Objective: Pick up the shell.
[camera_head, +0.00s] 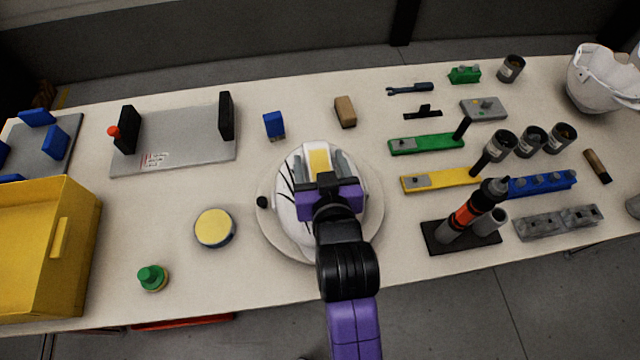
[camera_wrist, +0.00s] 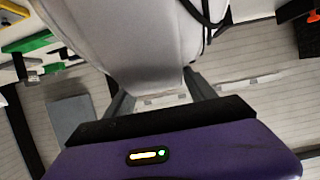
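A white helmet shell (camera_head: 291,182) with a yellow stripe and dark lines sits on a round pale base (camera_head: 270,228) at the middle of the table. My gripper (camera_head: 322,165) is over the shell, with its two grey fingers apart on either side of the yellow stripe. In the wrist view the pale shell (camera_wrist: 135,40) fills the upper middle, and its narrow end lies between the spread fingers of my gripper (camera_wrist: 160,95). I cannot tell whether the fingers touch it. My arm hides the near part of the shell.
Another white shell (camera_head: 598,85) lies at the far right. A yellow bin (camera_head: 40,245) stands at the left. A yellow-topped disc (camera_head: 215,229) and a green knob (camera_head: 152,278) lie left of the base. A tube holder (camera_head: 460,235) and colored strips are to the right.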

